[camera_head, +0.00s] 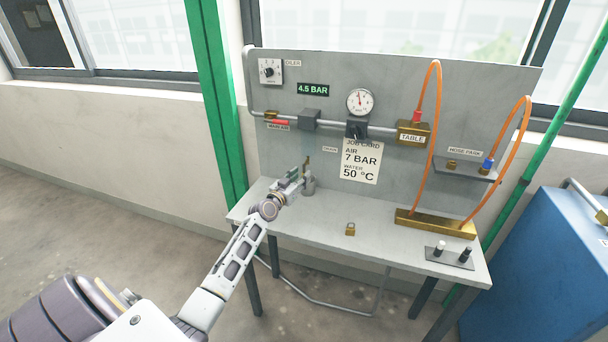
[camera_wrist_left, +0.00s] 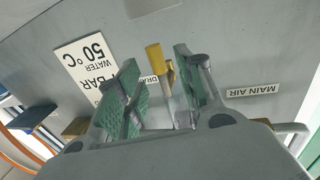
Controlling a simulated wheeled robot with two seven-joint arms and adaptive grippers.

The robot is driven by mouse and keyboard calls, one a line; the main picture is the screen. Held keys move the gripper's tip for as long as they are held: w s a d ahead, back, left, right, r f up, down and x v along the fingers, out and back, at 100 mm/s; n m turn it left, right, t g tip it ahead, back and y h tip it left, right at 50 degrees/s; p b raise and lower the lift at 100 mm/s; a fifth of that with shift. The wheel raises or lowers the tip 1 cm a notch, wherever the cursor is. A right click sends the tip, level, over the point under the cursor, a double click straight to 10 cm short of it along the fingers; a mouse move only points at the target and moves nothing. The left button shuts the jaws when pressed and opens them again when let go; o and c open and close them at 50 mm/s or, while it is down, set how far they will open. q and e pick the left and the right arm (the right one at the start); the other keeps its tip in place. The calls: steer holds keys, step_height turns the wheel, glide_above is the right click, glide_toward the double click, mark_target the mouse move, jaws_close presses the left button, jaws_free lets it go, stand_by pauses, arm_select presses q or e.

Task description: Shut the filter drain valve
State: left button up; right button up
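The filter drain valve shows as a small yellow lever (camera_wrist_left: 154,57) in the left wrist view, beside a label partly reading "DRAIN". In the head view its lever (camera_head: 307,163) stands just past my left gripper, below the pipe at the back panel. My left gripper (camera_head: 293,182) is at the back left of the table. In the left wrist view, its green-padded fingers (camera_wrist_left: 160,92) are apart, with the lever between them in the picture. I cannot tell whether either finger touches it. The lower valve body is partly hidden by the gripper. My right gripper is out of view.
A job card (camera_head: 361,161) hangs right of the valve, below a pressure gauge (camera_head: 360,101). The main air pipe (camera_head: 335,123) runs above. Orange hoses (camera_head: 425,150) stand at the right. The tabletop's middle is mostly clear.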

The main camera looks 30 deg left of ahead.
arm_select(q)
steer(key=shift+w, duration=1.65)
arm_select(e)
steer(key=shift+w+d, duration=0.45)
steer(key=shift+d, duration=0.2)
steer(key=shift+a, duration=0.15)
arm_select(q)
steer(key=shift+a, duration=0.1)
steer(key=c, duration=0.7)
jaws_close()
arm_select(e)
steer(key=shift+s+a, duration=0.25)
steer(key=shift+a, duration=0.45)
